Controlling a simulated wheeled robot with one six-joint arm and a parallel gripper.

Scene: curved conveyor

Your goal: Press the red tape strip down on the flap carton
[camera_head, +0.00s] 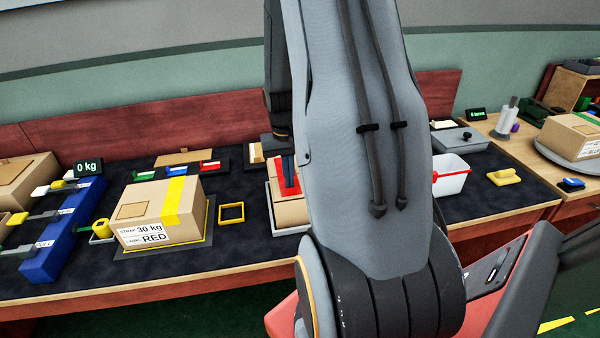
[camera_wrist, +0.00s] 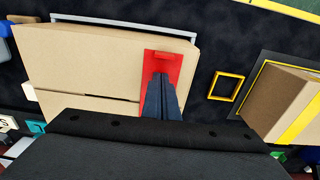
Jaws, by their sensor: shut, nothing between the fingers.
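The flap carton (camera_wrist: 90,55) is a plain brown box, and a dark seam between its flaps shows in the wrist view. The red tape strip (camera_wrist: 163,62) lies across the seam near the carton's right end in that view. My gripper (camera_wrist: 160,78) is shut and empty, with its dark fingertips over the red strip. I cannot tell whether they touch it. In the head view my arm hides much of the carton (camera_head: 290,212). The red strip (camera_head: 291,187) shows there below the fingers.
A carton with yellow tape and a "30 kg RED" label (camera_head: 160,208) stands to the left in the head view. A yellow square frame (camera_head: 232,212) lies between the cartons. A white bin (camera_head: 452,178) with a red-handled item stands right of my arm.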

